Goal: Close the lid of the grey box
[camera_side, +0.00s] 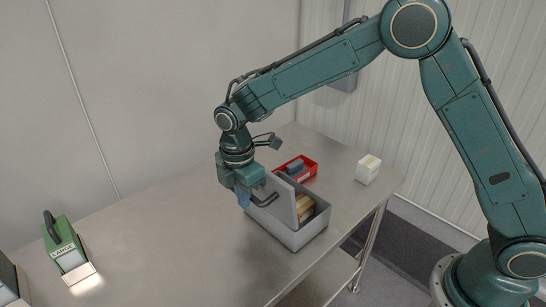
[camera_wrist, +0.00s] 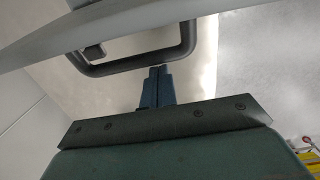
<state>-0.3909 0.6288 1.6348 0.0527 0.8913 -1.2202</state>
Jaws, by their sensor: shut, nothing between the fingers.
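The grey box (camera_side: 297,239) stands on the metal table with its lid (camera_side: 283,199) raised, close to upright, at the box's left side. Tan contents show inside the box. A dark handle (camera_side: 265,200) sticks out from the lid's outer face; in the wrist view the handle (camera_wrist: 135,62) spans the upper part, below the pale lid edge (camera_wrist: 95,24). My gripper (camera_side: 243,199) points down on the lid's outer side, beside the handle. In the wrist view the shut fingertips (camera_wrist: 158,70) are empty and appear close to the handle; I cannot tell whether they touch.
A red tray (camera_side: 310,170) with a dark blue-grey item stands behind the box. A white carton (camera_side: 368,170) is at the table's right. A green device marked LARGE (camera_side: 64,242) stands at the left. The table between it and the box is clear.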

